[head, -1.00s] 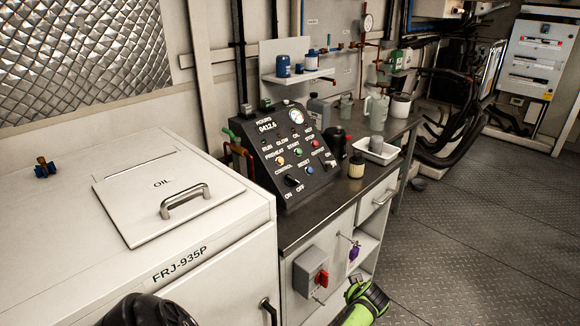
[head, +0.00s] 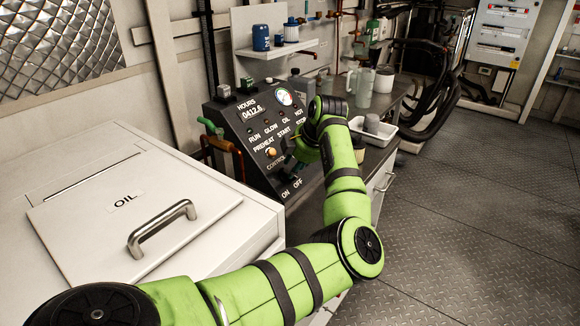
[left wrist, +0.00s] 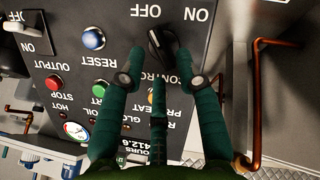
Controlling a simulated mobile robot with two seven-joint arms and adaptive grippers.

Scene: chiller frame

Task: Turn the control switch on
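The control switch (left wrist: 163,45) is a black rotary knob on the black control panel (head: 240,130). In the left wrist view the panel appears upside down, with the OFF and ON labels above the knob. The knob sits slightly slanted; I cannot tell surely which label it points at. My left gripper (left wrist: 160,82) is open, its dark green fingers spread on both sides just short of the knob, with a third finger between them. The fingers look empty. In the head view the left gripper (head: 299,152) is over the panel's front and partly hides the knob area. My right gripper is out of view.
Beside the knob are a blue RESET button (left wrist: 93,39), a green START button (left wrist: 99,90) and a red STOP button (left wrist: 54,83). A copper pipe (left wrist: 257,100) runs close by the panel's edge. The white OIL cabinet (head: 80,180) stands at left in the head view.

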